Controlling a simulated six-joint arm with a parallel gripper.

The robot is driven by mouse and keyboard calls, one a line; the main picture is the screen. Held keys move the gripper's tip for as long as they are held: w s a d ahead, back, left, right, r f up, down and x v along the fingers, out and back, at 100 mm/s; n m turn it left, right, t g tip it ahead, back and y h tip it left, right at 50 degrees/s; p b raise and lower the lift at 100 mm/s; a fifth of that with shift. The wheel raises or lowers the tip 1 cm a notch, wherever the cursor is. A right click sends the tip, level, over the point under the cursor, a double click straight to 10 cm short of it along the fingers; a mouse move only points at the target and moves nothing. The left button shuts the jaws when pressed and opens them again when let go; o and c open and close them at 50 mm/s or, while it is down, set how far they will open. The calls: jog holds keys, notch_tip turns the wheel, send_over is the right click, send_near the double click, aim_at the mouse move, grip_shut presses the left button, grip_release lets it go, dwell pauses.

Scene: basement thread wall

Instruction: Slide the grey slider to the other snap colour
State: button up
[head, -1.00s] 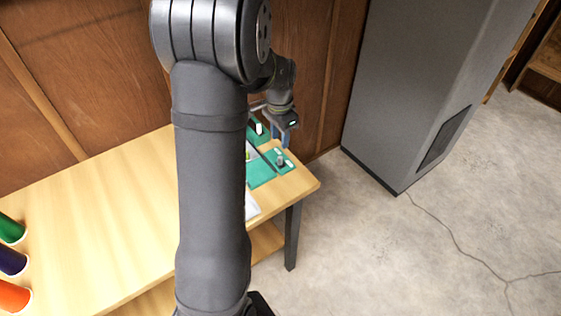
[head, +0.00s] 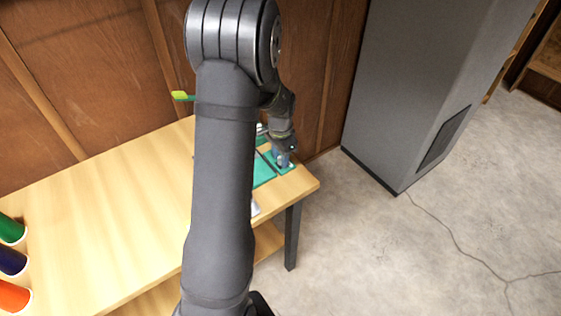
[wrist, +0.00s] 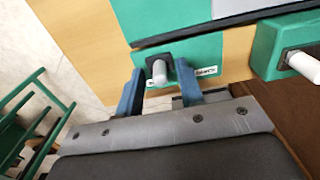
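In the wrist view a short grey knob (wrist: 159,72) stands out of a dark base on a teal plate (wrist: 208,50). I take it as the grey slider, though its travel and snap colours cannot be made out. My gripper (wrist: 158,88) has its two blue fingers apart, one on each side of the knob, with gaps visible between. In the head view my gripper (head: 283,158) is low over the teal plate (head: 262,172) at the table's right end and covers the knob.
A green block with a white knob (wrist: 303,65) stands to the right in the wrist view. The wooden table (head: 110,220) has a wide bare area, with several coloured spools at its left (head: 12,262). A grey cabinet (head: 420,90) stands on the right. A wood wall runs behind.

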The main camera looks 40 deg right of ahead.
grip_shut()
jog(key=shift+w, duration=2.3)
jog(key=shift+o, duration=0.2)
grip_release()
notch_tip(320, 180, up, 6)
